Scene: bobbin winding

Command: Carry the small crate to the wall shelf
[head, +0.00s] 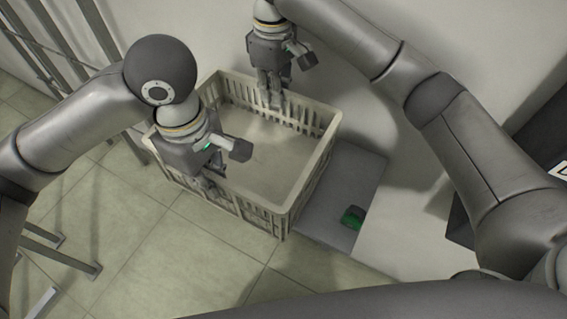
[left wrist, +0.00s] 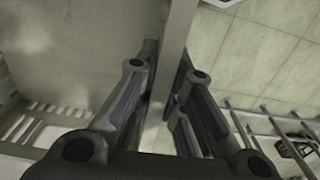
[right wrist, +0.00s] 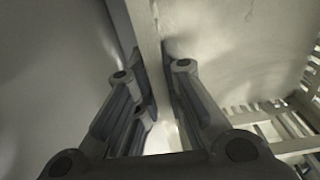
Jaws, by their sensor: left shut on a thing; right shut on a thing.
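The small crate (head: 318,165) is pale beige with slotted walls and looks empty inside. In the head view it is in the middle, above the tiled floor. My left gripper (head: 207,182) is shut on the crate's near-left wall. In the left wrist view the wall's rim (left wrist: 178,35) runs between the fingers. My right gripper (head: 272,98) is shut on the far wall, and in the right wrist view that rim (right wrist: 148,40) passes between its fingers. The fingertips are partly hidden by the walls in the head view. I cannot make out the wall shelf for certain.
A grey flat surface (head: 350,185) with a green object (head: 352,217) on it lies just right of the crate. Metal rails (head: 62,255) stand at the left. A pale wall or panel is behind. Tiled floor (head: 130,235) is open at the lower left.

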